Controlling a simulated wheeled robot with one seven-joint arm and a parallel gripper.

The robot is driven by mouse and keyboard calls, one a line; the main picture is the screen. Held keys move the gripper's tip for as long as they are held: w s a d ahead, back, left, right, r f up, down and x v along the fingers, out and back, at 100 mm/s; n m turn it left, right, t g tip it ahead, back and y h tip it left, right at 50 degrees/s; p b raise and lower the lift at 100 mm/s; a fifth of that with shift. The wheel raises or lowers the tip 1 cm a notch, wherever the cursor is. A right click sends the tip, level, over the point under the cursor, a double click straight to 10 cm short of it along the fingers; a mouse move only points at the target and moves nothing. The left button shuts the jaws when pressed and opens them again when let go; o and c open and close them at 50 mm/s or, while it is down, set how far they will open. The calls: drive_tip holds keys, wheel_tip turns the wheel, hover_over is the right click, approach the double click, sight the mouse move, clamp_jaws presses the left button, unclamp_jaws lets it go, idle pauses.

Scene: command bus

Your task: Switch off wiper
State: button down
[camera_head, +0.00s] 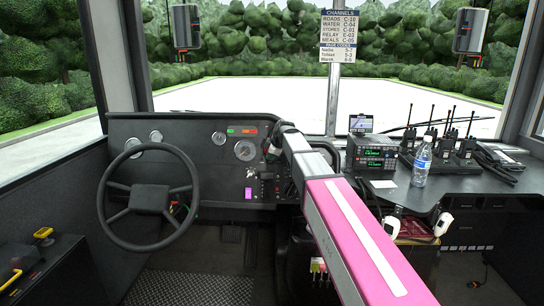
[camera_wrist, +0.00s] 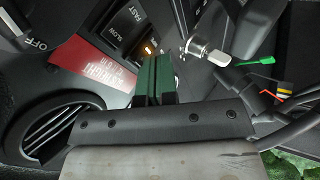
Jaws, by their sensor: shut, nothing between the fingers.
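In the wrist view a dark switch (camera_wrist: 131,26) marked FAST and SLOW sits on the dashboard at the top, tilted in the picture. A small amber light glows at its lower right end. I cannot tell which position it is in. My gripper (camera_wrist: 158,68), with green fingers, is shut and empty. Its tips are just below the switch's lit end; I cannot tell whether they touch. In the head view my gripper (camera_head: 270,151) is at the dashboard panel, and my arm hides part of the panel.
A silver key (camera_wrist: 205,50) sticks out right of the fingers, with a green tag (camera_wrist: 255,61) near it. A red label (camera_wrist: 92,62) and a round vent (camera_wrist: 60,130) lie left. The steering wheel (camera_head: 151,147) stands left; a radio (camera_head: 372,152) and bottle (camera_head: 421,162) stand right.

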drive_tip(key=shift+w+f, duration=0.1)
drive_tip(key=shift+w, duration=0.65)
drive_tip(key=shift+s, duration=0.1)
drive_tip(key=shift+r, duration=0.8)
drive_tip(key=shift+s, duration=0.1)
